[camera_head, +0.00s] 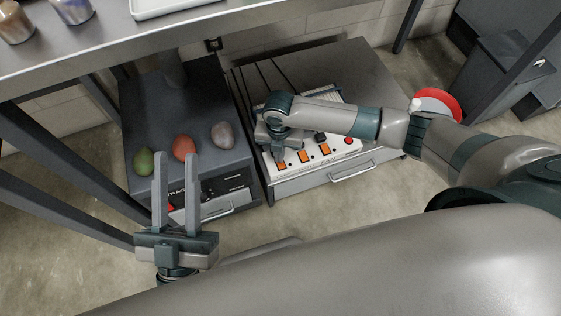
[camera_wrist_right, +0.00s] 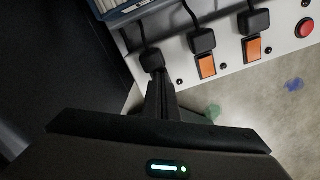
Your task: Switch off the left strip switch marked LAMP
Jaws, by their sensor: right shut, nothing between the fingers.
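The white power strip (camera_head: 333,157) lies on the low grey cabinet, with a row of orange switches and a red button (camera_head: 348,141) at its right end. The leftmost orange switch (camera_head: 281,163) shows partly below my right gripper (camera_head: 279,150), which is shut, empty and pointed down at that end. In the right wrist view the shut fingers (camera_wrist_right: 158,88) cover the leftmost switch, just below a black plug (camera_wrist_right: 152,60). Contact cannot be told. The LAMP marking and the switch's position are not readable. My left gripper (camera_head: 177,158) is open and empty, away from the strip.
The middle switch (camera_wrist_right: 206,65) and right switch (camera_wrist_right: 253,48) sit close beside the fingers, each below a plug with a cable. A dark unit (camera_head: 190,100) with several egg-shaped stones stands left.

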